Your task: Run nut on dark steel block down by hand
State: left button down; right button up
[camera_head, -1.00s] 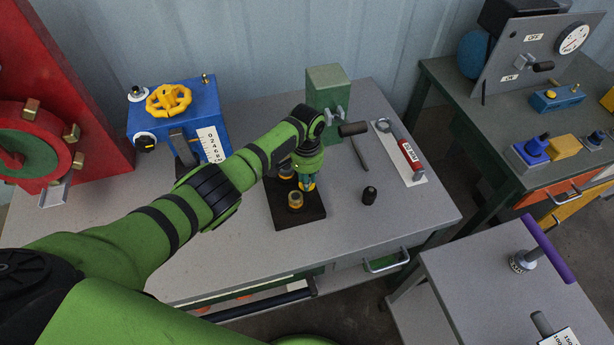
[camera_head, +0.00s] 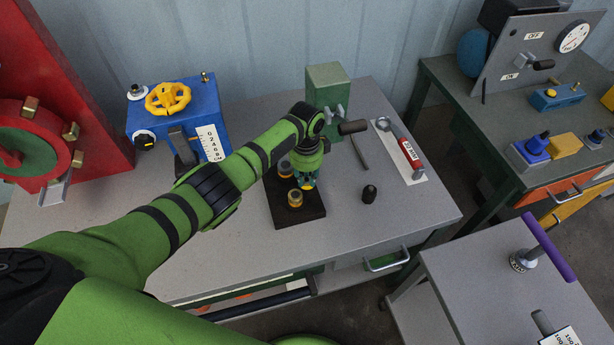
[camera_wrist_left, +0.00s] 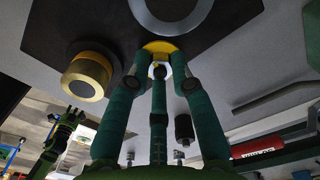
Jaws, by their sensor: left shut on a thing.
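The dark steel block (camera_head: 284,217) lies flat on the grey bench, with brass-coloured nuts on it. One nut (camera_head: 295,198) stands free near its front; it also shows in the left wrist view (camera_wrist_left: 87,76). Another nut (camera_head: 285,168) is farther back. My left gripper (camera_head: 306,184) points down over the block's right side. In the left wrist view its teal fingers (camera_wrist_left: 158,62) close around a yellow brass nut (camera_wrist_left: 160,46) at the block; the fingers partly hide it. A green arm part with dark tips, apparently my right gripper (camera_wrist_left: 66,122), is small and unclear there.
A green block with a handle (camera_head: 327,88) stands behind. A blue box with a yellow handwheel (camera_head: 168,98) stands left. The bench front right is clear.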

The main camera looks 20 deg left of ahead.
aim_at(305, 179)
pick_arm(q)
jog(key=m, duration=0.3)
jog(key=m+b, duration=0.1)
jog(key=m, duration=0.1)
jog(key=shift+s+a+f+m, duration=0.15)
jog(key=shift+a+f+m, duration=0.1)
jog(key=shift+a+m, duration=0.1)
jog(key=m, duration=0.2)
jog(key=shift+r+m, duration=0.1)
jog(key=shift+m, duration=0.25)
jog(key=shift+m+b, duration=0.4)
jog(key=shift+m, duration=0.3)
jog(key=shift+w+r, duration=0.1)
jog(key=shift+w, duration=0.1)
jog(key=c, duration=1.1)
grip_release()
jog(key=shift+w+d, duration=0.1)
jog(key=shift+d, duration=0.05)
notch_tip(305, 179, up, 12)
jog(key=shift+r, duration=0.1)
